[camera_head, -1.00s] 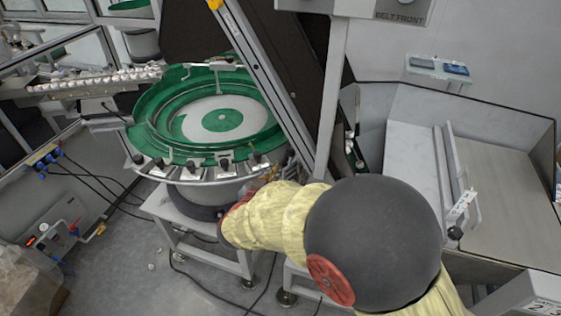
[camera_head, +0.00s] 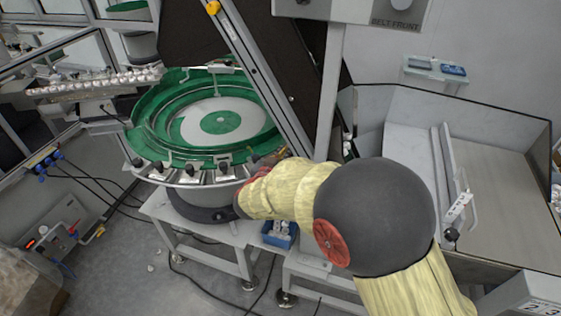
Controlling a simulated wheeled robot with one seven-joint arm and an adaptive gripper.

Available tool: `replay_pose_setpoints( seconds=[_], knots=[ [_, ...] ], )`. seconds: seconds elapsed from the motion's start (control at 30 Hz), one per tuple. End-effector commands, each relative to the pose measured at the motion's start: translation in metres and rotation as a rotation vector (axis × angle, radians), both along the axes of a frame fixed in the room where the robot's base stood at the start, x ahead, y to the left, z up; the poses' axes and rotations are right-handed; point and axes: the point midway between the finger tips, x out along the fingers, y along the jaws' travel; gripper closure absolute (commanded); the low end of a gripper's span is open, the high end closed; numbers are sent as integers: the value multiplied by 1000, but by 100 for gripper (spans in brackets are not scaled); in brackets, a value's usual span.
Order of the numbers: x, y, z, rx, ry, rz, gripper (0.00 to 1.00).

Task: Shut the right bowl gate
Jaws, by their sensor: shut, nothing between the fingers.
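The green feeder bowl (camera_head: 150,118) with a pale centre stands left of the middle. Several small metal gates with black knobs line its front rim; the rightmost one I can make out (camera_head: 223,167) is close to my arm. Whether each gate is open or shut is too small to tell. My gripper (camera_head: 268,159) is at the bowl's right front rim, mostly hidden by my yellow-sleeved arm. The little that shows is shut, with nothing seen in it. Contact with a gate cannot be made out.
A slanted metal rail (camera_head: 262,75) and a grey post (camera_head: 327,95) rise right of the bowl. A blue bin (camera_head: 279,236) with pale parts sits on the stand below. A chute with a white handled panel (camera_head: 447,175) is at right. Cables cross the floor.

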Motion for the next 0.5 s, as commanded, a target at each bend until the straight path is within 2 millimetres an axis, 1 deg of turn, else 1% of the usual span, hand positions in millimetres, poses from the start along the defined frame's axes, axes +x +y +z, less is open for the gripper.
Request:
replay_pose_setpoints(
  seconds=[0.03,0.1,0.2,0.5],
  knots=[
    [6,-3,-3,0,0,-1,100],
    [13,-5,-5,0,0,0,100],
    [20,-7,-6,0,0,0,100],
    [23,-8,-5,0,0,1,100]
  ],
)
